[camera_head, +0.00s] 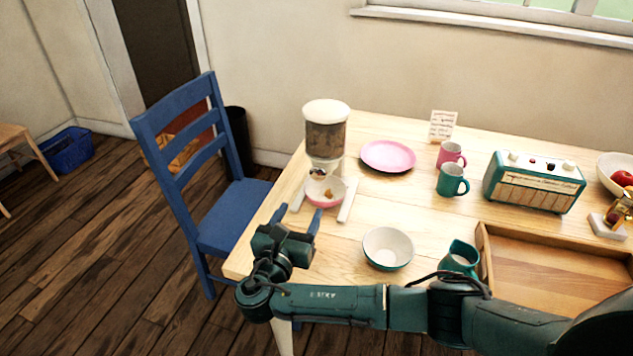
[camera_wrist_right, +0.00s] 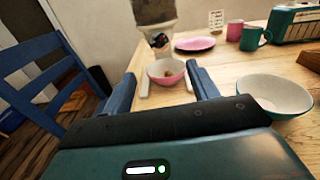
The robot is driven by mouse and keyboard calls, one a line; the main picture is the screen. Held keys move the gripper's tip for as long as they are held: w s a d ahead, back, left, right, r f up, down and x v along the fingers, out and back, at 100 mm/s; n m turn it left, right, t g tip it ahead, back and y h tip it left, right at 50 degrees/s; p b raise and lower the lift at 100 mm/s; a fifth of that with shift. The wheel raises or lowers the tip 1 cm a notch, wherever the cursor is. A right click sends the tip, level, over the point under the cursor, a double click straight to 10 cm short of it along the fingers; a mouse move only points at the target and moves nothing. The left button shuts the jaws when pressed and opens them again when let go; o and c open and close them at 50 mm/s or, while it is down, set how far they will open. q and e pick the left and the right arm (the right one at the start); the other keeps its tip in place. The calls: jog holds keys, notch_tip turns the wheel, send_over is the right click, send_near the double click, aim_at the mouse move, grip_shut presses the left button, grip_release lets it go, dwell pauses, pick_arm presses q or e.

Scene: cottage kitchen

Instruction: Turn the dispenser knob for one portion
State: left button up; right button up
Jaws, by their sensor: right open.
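The dispenser (camera_head: 326,136) stands on the table near its left end, a clear hopper with a white lid on a white stand with two feet. Its small dark knob (camera_wrist_right: 159,41) shows at the front below the hopper; it is small in the head view (camera_head: 318,173). A pink bowl (camera_head: 326,191) with a little brown food in it sits under the spout, between the feet. My right gripper (camera_head: 300,212) is open and empty in front of the bowl, fingers pointing towards the dispenser. It is apart from the knob. My left gripper is not in view.
A teal and white bowl (camera_head: 388,249) stands right of my right gripper. A pink plate (camera_head: 388,156), mugs (camera_head: 452,180), a radio (camera_head: 534,182) and a wooden tray (camera_head: 541,274) are further right. A blue chair (camera_head: 222,215) stands at the table's left edge.

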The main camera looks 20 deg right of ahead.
aim_at(317, 177)
jog(key=x, duration=1.2)
jog(key=shift+a, duration=0.1)
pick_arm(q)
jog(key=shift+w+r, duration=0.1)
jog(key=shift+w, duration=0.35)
pick_arm(e)
jog(key=c, duration=1)
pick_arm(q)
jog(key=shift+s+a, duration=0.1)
